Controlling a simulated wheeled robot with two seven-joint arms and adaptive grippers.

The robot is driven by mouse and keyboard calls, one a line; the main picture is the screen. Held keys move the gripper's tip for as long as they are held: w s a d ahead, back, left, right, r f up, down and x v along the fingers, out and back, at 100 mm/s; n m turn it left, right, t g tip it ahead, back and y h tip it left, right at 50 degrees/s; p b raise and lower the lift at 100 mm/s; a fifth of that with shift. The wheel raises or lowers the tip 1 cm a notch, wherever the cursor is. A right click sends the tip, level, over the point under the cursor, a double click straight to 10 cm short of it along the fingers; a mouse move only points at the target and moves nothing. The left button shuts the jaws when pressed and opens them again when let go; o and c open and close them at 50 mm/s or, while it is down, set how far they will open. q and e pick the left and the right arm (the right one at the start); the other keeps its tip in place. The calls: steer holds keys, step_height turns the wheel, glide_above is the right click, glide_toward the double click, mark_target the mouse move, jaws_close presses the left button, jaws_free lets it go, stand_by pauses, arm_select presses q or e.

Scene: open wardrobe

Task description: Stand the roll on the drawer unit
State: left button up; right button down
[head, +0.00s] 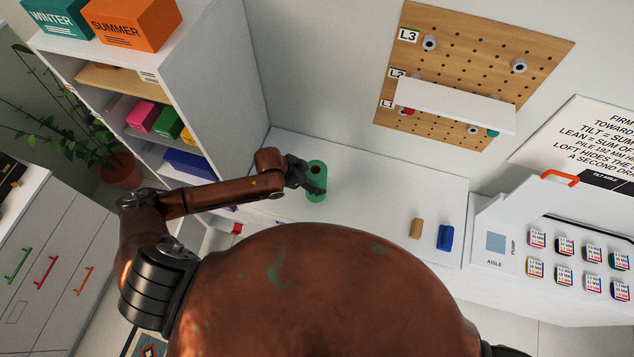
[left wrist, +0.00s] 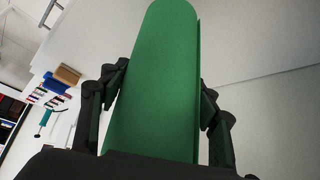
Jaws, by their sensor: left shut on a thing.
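The green roll (head: 317,184) is over the white top of the drawer unit (head: 375,190), near its left part. It looks roughly upright in the head view; I cannot tell whether its lower end touches the top. My left gripper (head: 312,180) reaches in from the left and is shut on the roll. In the left wrist view the green roll (left wrist: 155,80) fills the middle, with a dark finger of the left gripper (left wrist: 160,105) on each side of it. My right gripper is not in view.
A tan block (head: 416,228) and a blue block (head: 445,237) stand at the right of the top. A tall white shelf (head: 222,70) rises at the left. A pegboard (head: 470,70) with a white ledge (head: 455,104) hangs behind. The middle of the top is clear.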

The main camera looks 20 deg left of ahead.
arm_select(q)
steer(key=shift+w+d+f+p, duration=0.1)
steer(key=shift+w+f+p, duration=0.1)
steer(key=shift+f, duration=0.55)
steer(key=shift+w+d+f+p, duration=0.1)
steer(key=shift+w+f+p, duration=0.05)
steer(key=shift+f, duration=0.55)
steer(key=shift+w+f+p, duration=0.2)
steer(key=shift+f, duration=0.55)
steer(key=o, duration=1.4)
steer(key=shift+f, duration=0.15)
steer(key=shift+r, duration=0.2)
steer(key=b+v, duration=0.1)
steer(key=v, duration=1.1)
